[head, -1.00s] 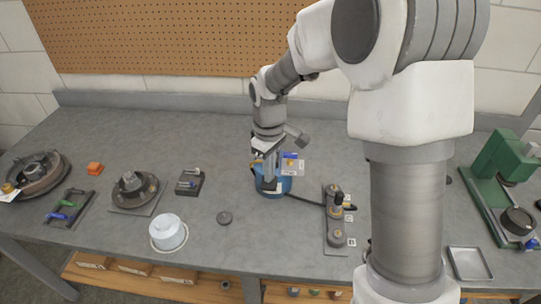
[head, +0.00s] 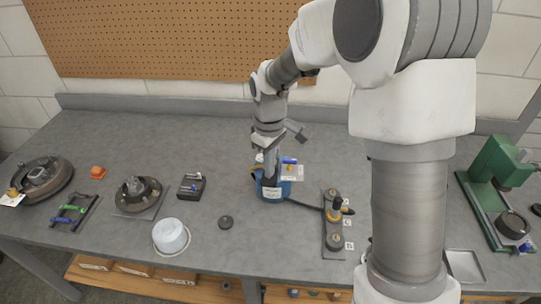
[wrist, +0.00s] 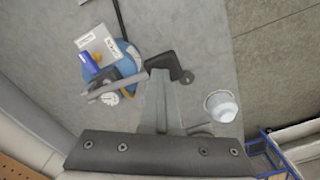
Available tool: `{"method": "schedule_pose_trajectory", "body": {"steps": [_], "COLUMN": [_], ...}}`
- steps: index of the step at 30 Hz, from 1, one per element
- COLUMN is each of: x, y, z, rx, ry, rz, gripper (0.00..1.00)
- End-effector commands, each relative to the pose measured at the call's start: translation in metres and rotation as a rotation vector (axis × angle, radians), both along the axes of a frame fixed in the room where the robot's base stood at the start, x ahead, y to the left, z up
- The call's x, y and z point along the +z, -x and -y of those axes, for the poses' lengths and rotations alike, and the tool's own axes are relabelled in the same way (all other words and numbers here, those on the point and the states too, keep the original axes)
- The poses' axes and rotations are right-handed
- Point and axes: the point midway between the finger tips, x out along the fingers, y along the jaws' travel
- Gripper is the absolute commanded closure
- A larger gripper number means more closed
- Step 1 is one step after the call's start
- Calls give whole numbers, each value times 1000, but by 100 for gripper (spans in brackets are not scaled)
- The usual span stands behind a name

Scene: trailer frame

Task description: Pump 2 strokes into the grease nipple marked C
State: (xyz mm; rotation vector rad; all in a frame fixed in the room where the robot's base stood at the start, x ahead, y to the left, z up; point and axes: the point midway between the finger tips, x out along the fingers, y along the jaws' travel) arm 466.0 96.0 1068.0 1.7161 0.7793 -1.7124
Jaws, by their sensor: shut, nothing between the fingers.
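The blue grease pump (head: 272,192) stands mid-bench with a white label on its front. It also shows in the wrist view (wrist: 131,72), beside a grey bar (wrist: 118,87) and a round white dial (wrist: 110,98). A dark hose (head: 302,203) runs right from it to a grey plate (head: 332,248) with several posts and white letter tags. The tag that seems to read C (head: 347,223) is beside the middle of the plate. The hose end is near the upper posts; its seating is unclear. My gripper (wrist: 160,76) is shut and empty, pointing down close beside the pump.
A white card with a blue piece (head: 291,170) stands at the pump. A dark puck (head: 226,222), white tub (head: 171,236) and small dark block (head: 191,187) lie left. A hub (head: 138,194) is farther left. A green press (head: 492,180) and metal tray (head: 464,265) stand right.

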Motion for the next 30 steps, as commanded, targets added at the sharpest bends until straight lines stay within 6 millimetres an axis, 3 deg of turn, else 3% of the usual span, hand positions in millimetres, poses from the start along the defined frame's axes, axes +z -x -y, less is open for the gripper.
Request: {"method": "schedule_pose_trajectory", "body": {"steps": [21, 30], "x": [69, 72], "y": [-4, -5], "z": [1, 1], "rx": [0, 0], "ry": [0, -1], "rz": [-1, -2], "gripper": [100, 100]}}
